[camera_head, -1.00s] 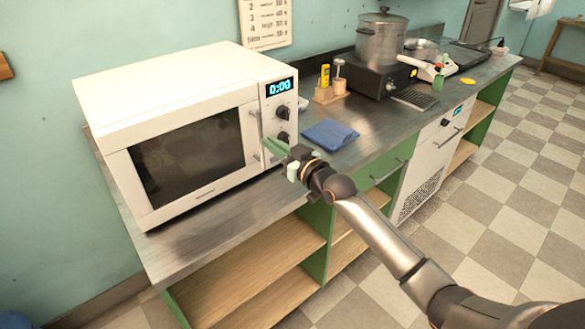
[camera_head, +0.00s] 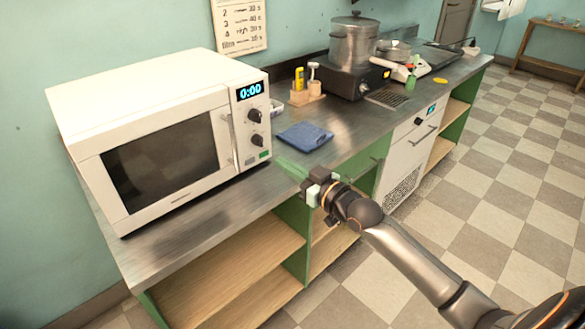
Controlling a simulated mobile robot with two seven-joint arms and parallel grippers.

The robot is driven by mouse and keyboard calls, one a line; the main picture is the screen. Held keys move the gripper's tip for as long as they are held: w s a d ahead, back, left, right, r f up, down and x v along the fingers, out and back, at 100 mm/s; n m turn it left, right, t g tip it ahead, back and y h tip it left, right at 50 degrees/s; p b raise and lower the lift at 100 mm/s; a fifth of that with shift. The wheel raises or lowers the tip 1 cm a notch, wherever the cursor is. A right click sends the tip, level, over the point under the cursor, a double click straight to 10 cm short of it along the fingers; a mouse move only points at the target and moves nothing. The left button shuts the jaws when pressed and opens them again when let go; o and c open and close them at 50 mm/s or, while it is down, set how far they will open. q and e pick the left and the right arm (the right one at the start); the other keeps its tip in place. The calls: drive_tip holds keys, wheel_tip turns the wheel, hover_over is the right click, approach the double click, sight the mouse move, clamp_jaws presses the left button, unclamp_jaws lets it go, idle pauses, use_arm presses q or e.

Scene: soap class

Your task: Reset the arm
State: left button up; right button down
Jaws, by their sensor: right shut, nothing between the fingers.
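My right arm comes in from the lower right. Its gripper (camera_head: 291,168) is shut and empty, with green fingers pointing toward the counter. It is in front of the counter's front edge, to the right of the microwave and nearer to me than the folded blue cloth. The white microwave (camera_head: 160,95) stands on the metal counter (camera_head: 190,212), its door shut and its display reading 0:00. My left gripper does not show.
A folded blue cloth (camera_head: 304,137) lies on the counter. Behind it stand a wooden caddy with bottles (camera_head: 305,95) and a steel pot (camera_head: 354,45) on a black cooker. Open wooden shelves (camera_head: 235,260) are below. Checkered floor (camera_head: 480,190) is free at the right.

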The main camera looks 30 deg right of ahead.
drive_tip(key=shift+v, duration=0.75)
drive_tip(key=s+a+f+g+h+p, duration=0.1)
drive_tip(key=s+a+f+g, duration=0.15)
drive_tip(key=s+f, duration=0.4)
drive_tip(key=s+a+f+g+p, duration=0.1)
drive_tip(key=s+a+f+p, duration=0.15)
drive_tip(key=f, duration=0.65)
drive_tip(key=s+a+f+g, duration=0.2)
drive_tip(key=s+f, duration=0.3)
drive_tip(key=s, duration=0.3)
drive_tip(key=s+a+f+m+g+h, duration=0.1)
drive_tip(key=s+a+f, duration=0.3)
drive_tip(key=s, duration=0.5)
drive_tip(key=shift+s+f+g+p, duration=0.25)
drive_tip(key=shift+f+g+p, duration=0.1)
drive_tip(key=shift+f+g, duration=0.5)
drive_tip(key=c, duration=1.5)
unclamp_jaws()
